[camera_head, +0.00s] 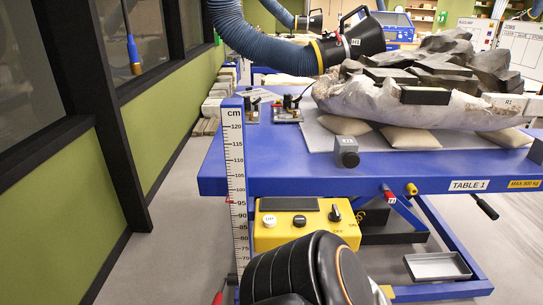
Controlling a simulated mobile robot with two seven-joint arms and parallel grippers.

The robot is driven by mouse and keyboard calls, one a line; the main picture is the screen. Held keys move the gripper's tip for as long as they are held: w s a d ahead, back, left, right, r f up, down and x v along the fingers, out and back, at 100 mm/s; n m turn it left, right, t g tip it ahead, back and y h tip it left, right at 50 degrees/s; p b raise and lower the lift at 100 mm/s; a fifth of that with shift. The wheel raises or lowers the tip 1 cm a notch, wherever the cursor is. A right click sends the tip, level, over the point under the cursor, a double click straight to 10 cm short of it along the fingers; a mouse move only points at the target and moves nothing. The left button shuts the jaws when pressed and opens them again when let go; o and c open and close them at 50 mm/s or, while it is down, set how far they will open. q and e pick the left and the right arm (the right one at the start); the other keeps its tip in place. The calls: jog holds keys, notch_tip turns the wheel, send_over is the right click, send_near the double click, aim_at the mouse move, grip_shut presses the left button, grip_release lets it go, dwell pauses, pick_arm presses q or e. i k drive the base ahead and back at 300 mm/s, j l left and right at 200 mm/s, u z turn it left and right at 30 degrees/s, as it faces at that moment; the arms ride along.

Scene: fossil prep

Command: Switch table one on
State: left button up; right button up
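Table one (300,178) is a blue lift table with a "TABLE 1" label (468,185) on its front edge. A yellow control box (285,238) hangs under its near left part. The box has a dark display (289,204), a white button (269,221), a black button (299,220) and a black rotary switch (335,213) at its right, with small lettering below. The switch's exact setting is too small to tell. A black rounded part of my arm fills the bottom middle, in front of the box's lower part. Neither gripper's fingers show.
A height scale (237,185) stands left of the box. A fossil block (405,105) rests on cushions on the table, below a blue hose with a black hood (350,42). A red-handled lever (389,195) and a metal tray (437,267) are at right.

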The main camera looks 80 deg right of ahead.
aim_at(334, 216)
jog(key=z, duration=2.8)
jog(key=i+j+u, duration=0.1)
jog(key=i+j, duration=0.1)
jog(key=j, duration=0.1)
